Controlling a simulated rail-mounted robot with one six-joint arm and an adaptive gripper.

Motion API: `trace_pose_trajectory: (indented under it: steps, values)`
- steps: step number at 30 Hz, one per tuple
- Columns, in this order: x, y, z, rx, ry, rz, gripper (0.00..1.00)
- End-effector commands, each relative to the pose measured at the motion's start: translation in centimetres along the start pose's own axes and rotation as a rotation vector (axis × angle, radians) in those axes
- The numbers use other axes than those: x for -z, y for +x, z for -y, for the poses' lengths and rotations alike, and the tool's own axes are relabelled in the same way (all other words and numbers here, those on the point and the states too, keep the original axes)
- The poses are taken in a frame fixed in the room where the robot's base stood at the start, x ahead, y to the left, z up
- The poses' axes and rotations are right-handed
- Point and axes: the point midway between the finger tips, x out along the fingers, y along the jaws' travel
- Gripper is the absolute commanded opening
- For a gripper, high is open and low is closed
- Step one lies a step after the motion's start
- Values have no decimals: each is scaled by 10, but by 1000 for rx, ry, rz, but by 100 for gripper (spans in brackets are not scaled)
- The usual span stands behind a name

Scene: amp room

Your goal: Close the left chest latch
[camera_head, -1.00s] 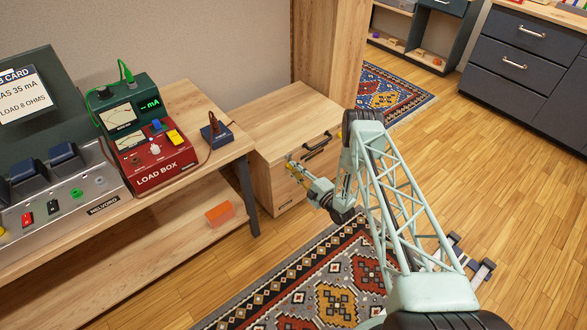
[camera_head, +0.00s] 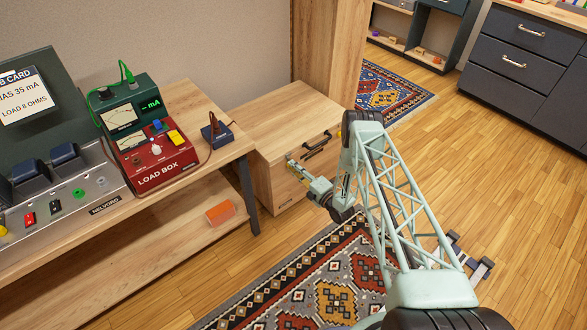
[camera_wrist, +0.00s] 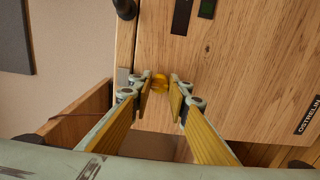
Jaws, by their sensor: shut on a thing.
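The chest (camera_head: 275,115) is a pale wooden box with a dark handle (camera_head: 317,146) on its front, between the workbench and a tall wooden post. In the wrist view its wooden face (camera_wrist: 250,60) fills the right side, with a seam near the left. A small amber latch piece (camera_wrist: 160,82) lies on that face near the seam, beside a grey metal plate (camera_wrist: 124,78). My gripper (camera_wrist: 161,84) has its yellow-padded fingers on either side of the amber piece and is shut on it. In the head view my gripper (camera_head: 293,163) is at the chest's front left; the latch is too small to tell.
The workbench (camera_head: 185,115) with the red load box (camera_head: 155,160) stands close at the left. An orange block (camera_head: 220,212) lies on its lower shelf. A patterned rug (camera_head: 320,280) covers the floor in front. Open wooden floor (camera_head: 480,170) lies to the right.

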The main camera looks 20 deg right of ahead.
Motion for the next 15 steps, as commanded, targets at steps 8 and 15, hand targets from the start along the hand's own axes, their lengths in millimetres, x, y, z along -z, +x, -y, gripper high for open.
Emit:
trace_pose_trajectory:
  steps: [8, 15]
  values:
    - [0, -1, 0, 1, 1, 1, 30]
    - [0, 0, 0, 0, 1, 0, 30]
